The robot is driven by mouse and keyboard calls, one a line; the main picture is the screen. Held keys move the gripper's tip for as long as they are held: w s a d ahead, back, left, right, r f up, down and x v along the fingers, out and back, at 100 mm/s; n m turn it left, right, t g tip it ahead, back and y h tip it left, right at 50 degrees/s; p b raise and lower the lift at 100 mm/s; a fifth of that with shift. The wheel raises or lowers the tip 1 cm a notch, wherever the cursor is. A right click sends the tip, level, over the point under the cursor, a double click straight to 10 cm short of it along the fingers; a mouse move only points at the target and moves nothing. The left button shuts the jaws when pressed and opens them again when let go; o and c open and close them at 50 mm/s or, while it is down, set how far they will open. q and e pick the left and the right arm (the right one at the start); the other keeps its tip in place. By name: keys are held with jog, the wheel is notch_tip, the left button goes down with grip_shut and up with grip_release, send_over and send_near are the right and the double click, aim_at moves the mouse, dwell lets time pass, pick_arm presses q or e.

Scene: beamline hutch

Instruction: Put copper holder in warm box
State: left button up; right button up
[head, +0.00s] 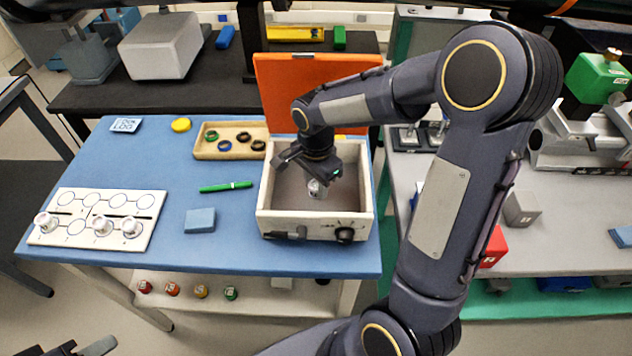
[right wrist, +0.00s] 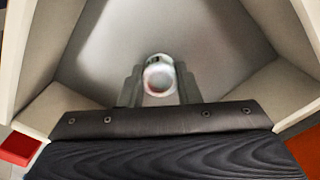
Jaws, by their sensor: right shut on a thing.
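The warm box (head: 267,222) is a white box with a grey inside, a dark knob on its front and its orange lid (head: 285,85) standing open behind it. My right gripper (head: 319,183) reaches down inside the box and is shut on a small pale holder (head: 317,190). In the right wrist view the holder (right wrist: 158,78) sits between the two fingers, with a reddish tint in its round top. I cannot tell whether it touches the floor of the box. Part of my left gripper (head: 72,348) shows at the lower left edge, away from everything.
A white numbered board (head: 70,200) with several white holders lies on the blue table's left. A wooden tray (head: 205,152) with coloured rings, a green pen (head: 226,187) and a blue block (head: 200,220) lie between board and box. Several coloured-topped items stand on the lower shelf.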

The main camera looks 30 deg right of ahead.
jog(key=shift+f, duration=0.2)
jog(key=o, duration=1)
jog(key=shift+r, duration=0.1)
